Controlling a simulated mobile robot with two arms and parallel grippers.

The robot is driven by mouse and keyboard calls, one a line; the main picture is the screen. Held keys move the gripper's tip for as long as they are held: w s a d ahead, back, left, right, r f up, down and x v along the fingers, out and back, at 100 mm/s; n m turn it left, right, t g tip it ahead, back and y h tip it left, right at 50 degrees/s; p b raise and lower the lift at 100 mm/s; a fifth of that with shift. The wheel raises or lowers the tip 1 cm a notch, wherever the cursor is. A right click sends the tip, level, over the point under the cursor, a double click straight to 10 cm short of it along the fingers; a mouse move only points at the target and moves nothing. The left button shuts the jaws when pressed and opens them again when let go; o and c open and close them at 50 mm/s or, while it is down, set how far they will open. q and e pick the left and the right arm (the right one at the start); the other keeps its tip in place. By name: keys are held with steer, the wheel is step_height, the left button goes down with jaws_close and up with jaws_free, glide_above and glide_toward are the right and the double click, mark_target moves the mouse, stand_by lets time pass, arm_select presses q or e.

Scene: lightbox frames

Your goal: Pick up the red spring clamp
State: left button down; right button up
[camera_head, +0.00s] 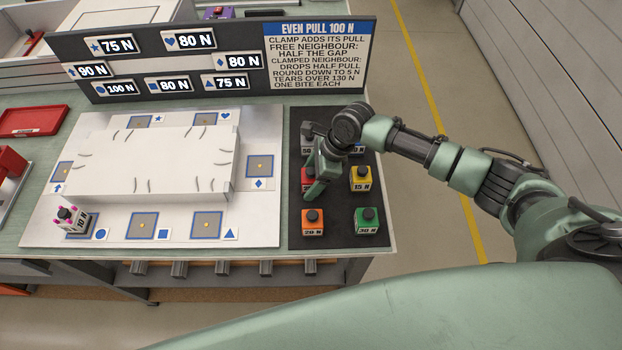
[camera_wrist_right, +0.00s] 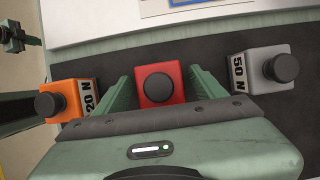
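The red spring clamp (camera_head: 306,174) sits on the dark mat, partly hidden by my right gripper in the head view. The right wrist view shows its red top and round black knob (camera_wrist_right: 160,86). My right gripper (camera_head: 316,186) is down at the clamp. Its two green fingers (camera_wrist_right: 161,90) stand on either side of the red block, with thin gaps that look open. The clamp's base and the finger ends are partly hidden. My left gripper does not show in the head view.
Close beside the red clamp are an orange 20 N clamp (camera_wrist_right: 68,99) and a grey 50 N clamp (camera_wrist_right: 262,69). Yellow (camera_head: 361,180) and green (camera_head: 366,221) clamps stand to the right. A white workpiece (camera_head: 150,160) lies left, with a pink-marked clamp (camera_head: 73,220). A sign board (camera_head: 215,60) stands behind.

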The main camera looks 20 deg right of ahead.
jaws_close()
steer(key=shift+w+r, duration=0.1)
steer(key=shift+r, duration=0.05)
